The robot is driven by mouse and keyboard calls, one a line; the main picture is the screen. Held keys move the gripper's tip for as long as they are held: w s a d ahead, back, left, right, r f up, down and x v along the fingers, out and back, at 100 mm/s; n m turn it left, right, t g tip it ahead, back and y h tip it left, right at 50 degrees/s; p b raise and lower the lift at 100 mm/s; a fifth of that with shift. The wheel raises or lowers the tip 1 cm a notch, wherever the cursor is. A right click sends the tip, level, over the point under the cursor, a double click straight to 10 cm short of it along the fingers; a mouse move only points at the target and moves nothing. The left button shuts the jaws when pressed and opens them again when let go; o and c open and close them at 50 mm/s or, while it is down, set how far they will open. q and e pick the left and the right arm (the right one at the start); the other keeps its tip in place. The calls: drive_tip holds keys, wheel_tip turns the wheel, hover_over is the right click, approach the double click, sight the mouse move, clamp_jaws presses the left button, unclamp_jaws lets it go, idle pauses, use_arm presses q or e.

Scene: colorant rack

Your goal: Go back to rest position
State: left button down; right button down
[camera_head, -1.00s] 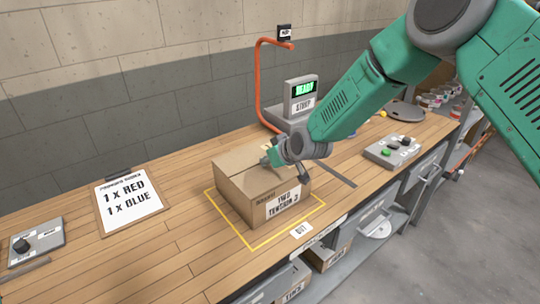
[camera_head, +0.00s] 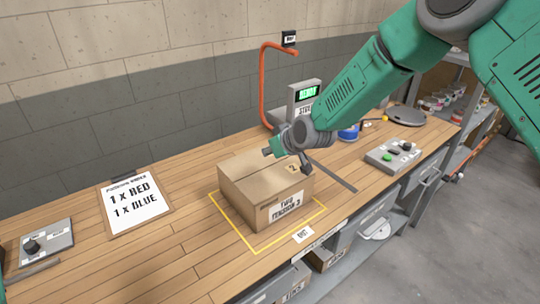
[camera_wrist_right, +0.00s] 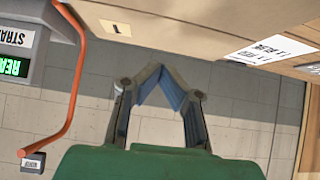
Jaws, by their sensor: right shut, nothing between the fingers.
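My right gripper (camera_head: 286,160) is above the closed brown cardboard box (camera_head: 245,192) in the head view, near its back right top edge. It is shut and empty; in the wrist view its fingertips (camera_wrist_right: 168,76) meet, with the box (camera_wrist_right: 210,18) at the top of the picture. The box stands inside a yellow outline on the wooden bench and bears a white printed label. I cannot tell the exact gap between the gripper and the box.
The wooden bench (camera_head: 140,255) also holds an order clipboard (camera_head: 134,204), a grey control panel (camera_head: 394,155) and a device with a green-lit screen (camera_head: 306,92). An orange tube (camera_head: 264,85) rises behind it. The bench front left of the box is clear.

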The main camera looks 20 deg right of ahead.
drive_tip(key=d+b+v, duration=0.1)
drive_tip(key=b+v, duration=0.1)
drive_tip(key=v, duration=0.7)
drive_tip(key=s+d+f+m+g+h, duration=0.15)
drive_tip(key=s+f+g, duration=0.25)
drive_tip(key=s+f, duration=1.4)
drive_tip(key=s+d+f+m+g+h, duration=0.1)
drive_tip(key=s+d+f+g, duration=0.15)
drive_tip(key=s, duration=0.65)
drive_tip(key=s+d+f+m+g, duration=0.1)
drive_tip(key=s+f, duration=0.3)
drive_tip(key=s, duration=0.4)
drive_tip(key=s+d+f+m+g+h, duration=0.15)
drive_tip(key=s+f, duration=0.25)
drive_tip(key=s, duration=0.5)
wheel_tip(320, 180, down, 12)
drive_tip(key=w+n+b, duration=0.1)
drive_tip(key=w+b, duration=0.1)
drive_tip(key=b, duration=1)
drive_tip(key=shift+w+a+r+n+y, duration=0.2)
drive_tip(key=shift+w+a+n+y, duration=0.1)
drive_tip(key=shift+w+a, duration=0.05)
